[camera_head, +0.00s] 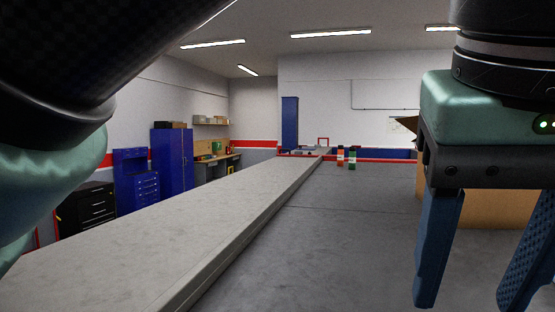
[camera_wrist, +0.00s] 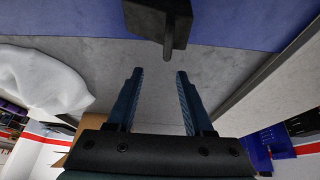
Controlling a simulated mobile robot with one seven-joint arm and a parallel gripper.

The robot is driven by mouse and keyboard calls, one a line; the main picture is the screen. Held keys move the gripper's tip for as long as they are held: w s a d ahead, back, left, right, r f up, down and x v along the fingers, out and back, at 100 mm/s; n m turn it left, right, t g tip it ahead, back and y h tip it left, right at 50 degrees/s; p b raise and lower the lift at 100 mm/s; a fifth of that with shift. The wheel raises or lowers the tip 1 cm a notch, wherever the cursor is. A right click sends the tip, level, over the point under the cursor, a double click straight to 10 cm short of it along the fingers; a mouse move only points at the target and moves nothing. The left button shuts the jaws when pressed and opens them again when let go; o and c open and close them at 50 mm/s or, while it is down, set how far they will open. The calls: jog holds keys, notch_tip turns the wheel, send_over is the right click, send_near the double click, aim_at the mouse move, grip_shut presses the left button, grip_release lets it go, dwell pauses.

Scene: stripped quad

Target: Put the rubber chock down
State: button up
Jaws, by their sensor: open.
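My gripper (camera_head: 468,298) hangs at the right of the head view with its two blue fingers apart. In the wrist view its fingers (camera_wrist: 157,73) are also spread, with only grey surface between them. A dark block with a short rounded stub, which looks like the rubber chock (camera_wrist: 148,22), shows at the top of the wrist view. It is beyond the fingertips and apart from them, and the frame's top edge cuts it off. I cannot make out the chock in the head view.
A long grey ledge (camera_head: 170,225) runs away through the head view. A brown box (camera_head: 480,209) stands behind my gripper. A white lumpy bag (camera_wrist: 40,80) lies left in the wrist view. Blue cabinets (camera_head: 172,160) stand at the far left.

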jog(key=w+d+r+m+t+h, duration=0.55)
jog(key=d+r+h, duration=0.25)
jog(key=h, duration=0.3)
jog(key=w+a+r+n+t+h, duration=0.1)
jog(key=w+a+r+n+t, duration=0.15)
jog(key=a+r+t, duration=0.45)
jog(key=s+a+f+n+t+y, duration=0.2)
jog(key=a+n+t+y, duration=0.1)
jog(key=a+t+y, duration=0.2)
jog(key=s+a+f+n+t+y, duration=0.2)
jog(key=a+t+y, duration=0.3)
jog(key=a+y, duration=0.3)
jog(key=shift+a+f+n+y, duration=0.35)
jog(key=shift+f+n+y, duration=0.35)
jog(key=shift+f+n, duration=0.15)
